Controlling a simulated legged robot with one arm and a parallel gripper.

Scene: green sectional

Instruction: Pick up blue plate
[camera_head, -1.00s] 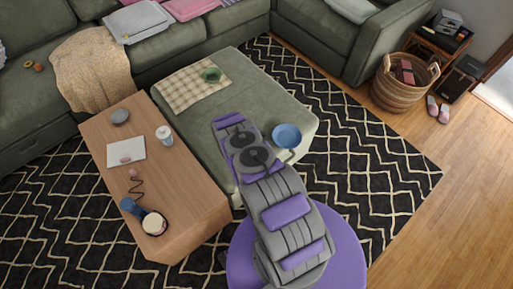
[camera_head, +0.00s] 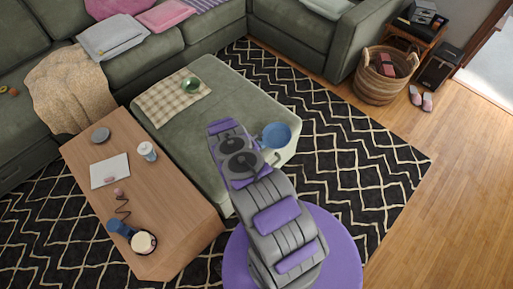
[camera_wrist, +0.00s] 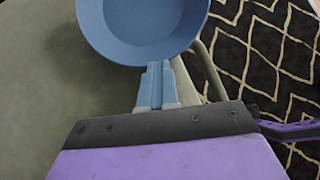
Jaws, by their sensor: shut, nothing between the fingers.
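The round blue plate (camera_head: 276,135) shows at the right-hand corner of the green ottoman (camera_head: 215,110). In the wrist view the plate (camera_wrist: 143,25) fills the top middle, its upper part cut off by the frame. My gripper (camera_wrist: 157,68) is shut, its fingers side by side at the plate's near rim. Nothing shows gripped between them. I cannot tell whether the tips touch the rim, or whether the plate lies flat on the ottoman. In the head view my arm hides part of the ottoman, and the gripper (camera_head: 270,155) is small beside the plate.
A green bowl (camera_head: 190,85) sits on a checked cloth (camera_head: 160,104) on the ottoman. A wicker basket (camera_head: 375,87) stands at the right.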

